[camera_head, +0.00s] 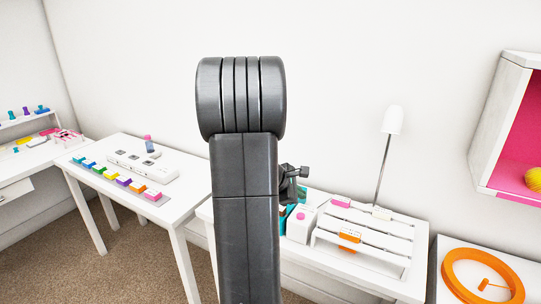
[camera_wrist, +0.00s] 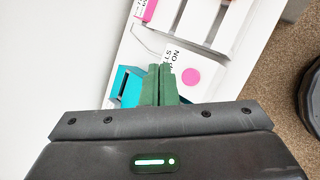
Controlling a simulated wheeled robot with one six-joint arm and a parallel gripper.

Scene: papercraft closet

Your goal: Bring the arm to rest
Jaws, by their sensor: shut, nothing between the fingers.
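My gripper (camera_wrist: 160,70) shows in the wrist view with its two green fingers together and nothing between them. In the head view my raised dark arm fills the middle and hides most of my gripper. A small dark part shows at the arm's right side, beside the white box (camera_head: 301,222).
The white table (camera_head: 345,285) bears a slatted white rack (camera_head: 365,242) and a lamp (camera_head: 392,122). A left table (camera_head: 120,205) holds a row of coloured blocks. An orange ring (camera_head: 452,290) lies at right, below a pink-lined wall box (camera_head: 490,125). Brown carpet (camera_head: 135,270) shows at lower left.

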